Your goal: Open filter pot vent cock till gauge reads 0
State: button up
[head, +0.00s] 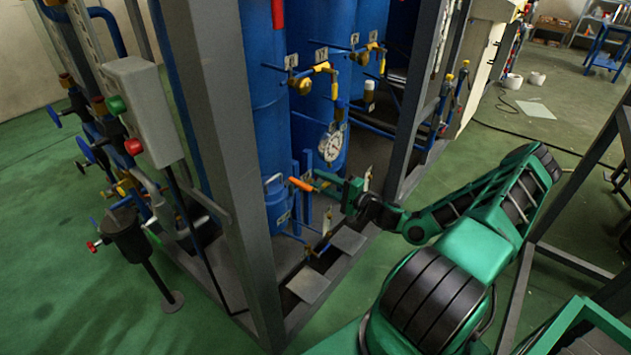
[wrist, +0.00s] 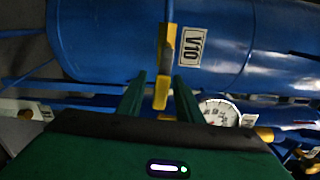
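My gripper (head: 318,182) reaches into the frame from the right, level with the small blue pot (head: 277,203). An orange lever handle (head: 301,184) shows just left of its fingertips. In the wrist view my gripper (wrist: 160,78) has its two green fingers apart. A yellow cock with a yellow handle (wrist: 162,90) shows in the gap between them, on a blue pipe; contact cannot be told. A tag reading V10 (wrist: 192,46) is beside it on a blue vessel. The round white gauge (head: 332,143) is above the gripper; it also shows in the wrist view (wrist: 220,113). Its reading is too small to tell.
A grey frame post (head: 236,165) stands left of the pot. Tall blue vessels (head: 306,100) with yellow-handled valves (head: 322,67) stand behind. A grey control box (head: 143,110) with green and red buttons is at the left.

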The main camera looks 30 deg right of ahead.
jog(key=shift+x, duration=0.9)
grip_shut()
jog(key=shift+a, duration=0.1)
